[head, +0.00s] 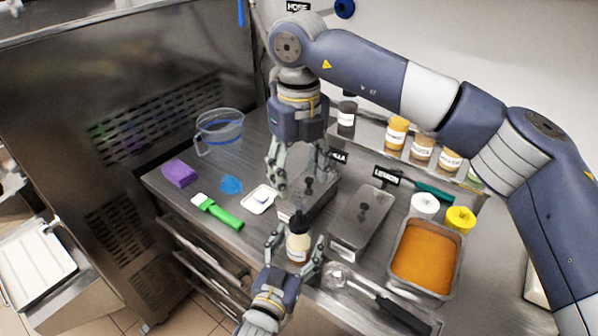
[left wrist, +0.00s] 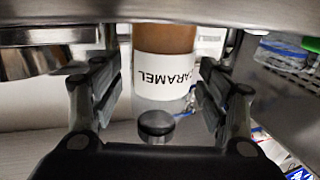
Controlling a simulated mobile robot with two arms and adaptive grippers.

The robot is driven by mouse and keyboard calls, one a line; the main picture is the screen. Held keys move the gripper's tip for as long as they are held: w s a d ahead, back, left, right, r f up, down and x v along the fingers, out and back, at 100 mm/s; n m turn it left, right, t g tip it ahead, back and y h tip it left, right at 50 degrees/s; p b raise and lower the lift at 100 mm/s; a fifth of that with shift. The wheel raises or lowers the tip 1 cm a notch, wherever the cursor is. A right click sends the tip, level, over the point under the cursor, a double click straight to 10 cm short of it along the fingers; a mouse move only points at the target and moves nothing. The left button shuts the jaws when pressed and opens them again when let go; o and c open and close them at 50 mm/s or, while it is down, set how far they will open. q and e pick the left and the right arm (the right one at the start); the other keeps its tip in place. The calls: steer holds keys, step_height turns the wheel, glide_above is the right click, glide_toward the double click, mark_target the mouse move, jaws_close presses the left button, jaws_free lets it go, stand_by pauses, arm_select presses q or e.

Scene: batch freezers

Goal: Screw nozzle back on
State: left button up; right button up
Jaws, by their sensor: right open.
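The caramel bottle (head: 298,246) stands upright near the counter's front edge, with a dark nozzle (head: 296,222) at its top. Whether the nozzle is seated or loose I cannot tell. My left gripper (head: 294,246) is open around the bottle, one finger on each side. In the left wrist view the bottle's CARAMEL label (left wrist: 165,78) appears upside down between the fingers, with a gap at the left finger. A dark round piece (left wrist: 156,127) shows below it there. My right gripper (head: 300,178) is open and points down, above and behind the bottle, over a lidded metal container.
Lidded metal containers (head: 362,218) stand behind and right of the bottle. An orange-filled pan (head: 428,257) and a black-handled scoop (head: 402,313) lie right. A green brush (head: 222,213), purple sponge (head: 179,173) and clear jug (head: 219,134) are left. Jars (head: 397,133) line the back shelf.

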arm_select(q)
steer(key=v, duration=1.2)
stand_by(0.4)
